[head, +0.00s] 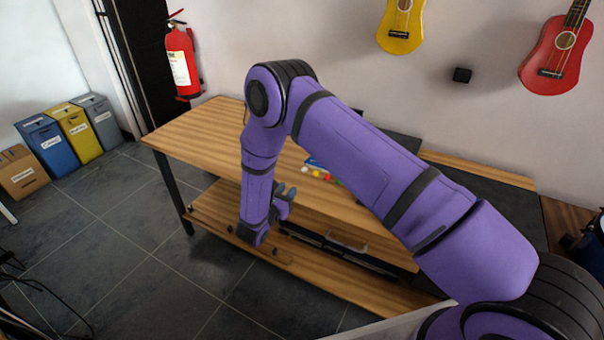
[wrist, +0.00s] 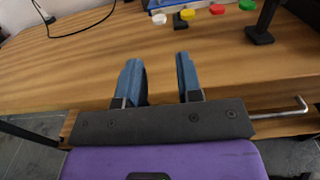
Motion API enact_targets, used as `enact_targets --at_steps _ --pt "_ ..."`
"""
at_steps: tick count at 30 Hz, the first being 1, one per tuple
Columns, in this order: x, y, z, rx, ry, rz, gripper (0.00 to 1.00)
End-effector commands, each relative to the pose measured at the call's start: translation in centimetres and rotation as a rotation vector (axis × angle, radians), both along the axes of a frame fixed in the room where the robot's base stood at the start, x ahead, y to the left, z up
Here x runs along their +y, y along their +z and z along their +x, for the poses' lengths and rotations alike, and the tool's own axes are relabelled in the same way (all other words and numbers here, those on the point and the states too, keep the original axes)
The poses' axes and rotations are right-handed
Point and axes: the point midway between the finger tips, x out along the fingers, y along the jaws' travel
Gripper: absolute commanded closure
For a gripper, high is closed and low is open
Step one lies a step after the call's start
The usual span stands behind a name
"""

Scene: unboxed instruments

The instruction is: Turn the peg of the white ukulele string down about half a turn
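A row of coloured knobs lies along a blue object (wrist: 180,4) at the back of the bench, in the wrist view. The white knob (wrist: 159,19) is leftmost, and yellow, red and green ones follow to its right. In the head view the blue object (head: 315,163) is partly hidden behind my arm. My gripper (wrist: 158,60) is open and empty, its two blue fingers apart over the front part of the bench. The white knob lies beyond the fingertips, not touched. My gripper also shows small in the head view (head: 285,189). Strings cannot be made out.
The wooden bench (head: 205,125) is mostly bare between my gripper and the knobs. A black stand (wrist: 260,34) is at right, and a black cable (wrist: 80,28) lies at left. Yellow (head: 401,25) and red (head: 556,55) ukuleles hang on the wall.

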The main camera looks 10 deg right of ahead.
Motion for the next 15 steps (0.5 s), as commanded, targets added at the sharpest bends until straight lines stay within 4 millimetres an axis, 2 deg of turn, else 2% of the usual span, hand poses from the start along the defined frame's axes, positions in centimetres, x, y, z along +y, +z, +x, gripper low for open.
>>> enact_targets --at_steps 5,15 --pt "-0.4 -0.3 0.6 0.000 0.008 -0.003 0.67" --pt "-4.2 -0.3 4.7 0.001 0.004 -0.004 0.67"
